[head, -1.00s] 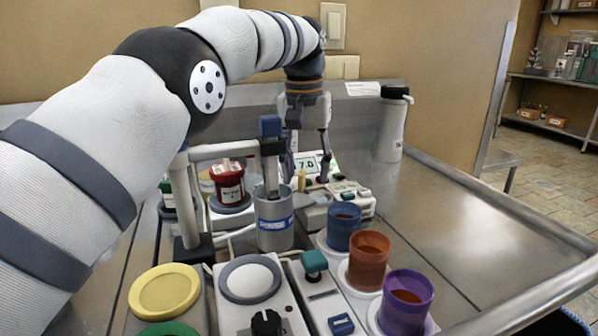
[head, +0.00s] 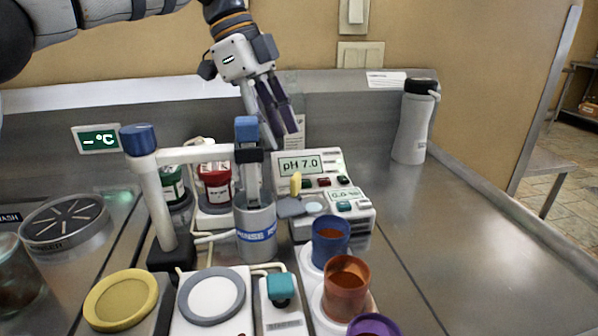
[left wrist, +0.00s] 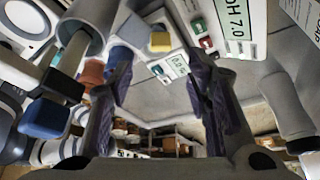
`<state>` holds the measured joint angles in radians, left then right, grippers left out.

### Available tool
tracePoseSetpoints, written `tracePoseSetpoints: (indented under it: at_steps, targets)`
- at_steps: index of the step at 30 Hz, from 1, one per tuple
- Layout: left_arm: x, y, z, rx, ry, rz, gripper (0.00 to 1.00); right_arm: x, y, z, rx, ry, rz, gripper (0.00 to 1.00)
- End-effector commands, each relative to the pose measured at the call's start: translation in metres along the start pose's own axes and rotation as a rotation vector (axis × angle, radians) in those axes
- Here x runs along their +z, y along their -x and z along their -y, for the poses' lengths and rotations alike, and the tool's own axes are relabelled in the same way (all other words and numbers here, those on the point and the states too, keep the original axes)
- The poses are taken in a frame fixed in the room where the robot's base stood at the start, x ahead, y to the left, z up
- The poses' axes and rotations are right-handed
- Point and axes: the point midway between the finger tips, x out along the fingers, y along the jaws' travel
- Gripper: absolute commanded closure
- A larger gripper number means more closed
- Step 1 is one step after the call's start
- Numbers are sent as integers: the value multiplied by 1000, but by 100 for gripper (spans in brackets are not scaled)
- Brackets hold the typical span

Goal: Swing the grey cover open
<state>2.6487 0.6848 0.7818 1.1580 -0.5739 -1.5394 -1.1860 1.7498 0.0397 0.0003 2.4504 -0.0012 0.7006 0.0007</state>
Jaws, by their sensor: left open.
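The grey cover (head: 290,207) is a small flat piece at the left side of the small scale, with an upright yellow knob (head: 296,183) by it. A pale round pan (head: 314,208) shows uncovered to its right. In the left wrist view the yellow knob (left wrist: 160,42) and the blue-grey cover (left wrist: 131,33) lie beyond the fingers. My left gripper (head: 281,136) is open and empty, above and behind the cover, in front of the back wall. It touches neither cover nor knob. My right gripper is not in view.
A pH meter (head: 308,165) stands behind the scale. The rinse cup (head: 256,230) and its blue-topped post (head: 247,160) are close on the left. Blue (head: 331,240) and orange (head: 346,285) cups stand in front. The bench on the right is clear around a grey bottle (head: 413,125).

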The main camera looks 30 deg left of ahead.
Motion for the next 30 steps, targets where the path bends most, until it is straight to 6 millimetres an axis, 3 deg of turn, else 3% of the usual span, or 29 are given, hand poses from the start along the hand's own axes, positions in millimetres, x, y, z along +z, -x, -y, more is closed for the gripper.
tracePoseSetpoints:
  at_steps: [3, 9, 14, 21, 23, 27, 30]
  targets:
    - [0, -32, -1, 4, 1, 0, 55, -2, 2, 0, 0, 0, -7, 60]
    - [0, -75, 0, 1, 2, 0, 55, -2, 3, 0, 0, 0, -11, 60]
    - [0, -89, 0, 0, 4, 0, 55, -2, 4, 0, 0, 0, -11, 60]
    - [0, -90, 0, -1, 5, 0, 55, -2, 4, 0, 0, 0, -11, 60]
    - [0, -90, 0, -1, 5, 0, 66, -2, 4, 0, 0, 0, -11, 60]
    - [0, -90, 0, -1, 5, 0, 98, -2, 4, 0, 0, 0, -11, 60]
    - [0, -90, 0, -1, 5, 0, 100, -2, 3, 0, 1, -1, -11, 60]
